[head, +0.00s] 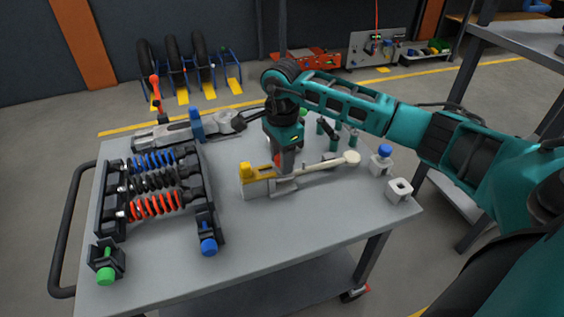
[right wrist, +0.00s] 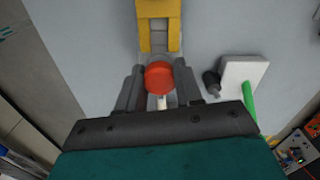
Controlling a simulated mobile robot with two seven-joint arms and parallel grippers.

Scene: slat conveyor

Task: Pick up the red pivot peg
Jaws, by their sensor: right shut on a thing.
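The red pivot peg (right wrist: 159,76) shows in the right wrist view as a round red head between the two fingers. In the head view only a sliver of red (head: 278,160) shows beside the fingers. My right gripper (head: 287,175) points down at the middle of the cart top and is shut on the peg. Just by it is a grey and yellow fixture (head: 258,178) with a pale lever arm (head: 325,164) reaching right; the yellow part (right wrist: 158,25) also shows in the right wrist view. I cannot tell whether the peg is seated or lifted. My left gripper is not in view.
On the cart top (head: 290,228), a rack with blue, black and red springs (head: 155,205) stands left. A grey arm part (head: 180,131) lies behind it. The front middle is clear.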

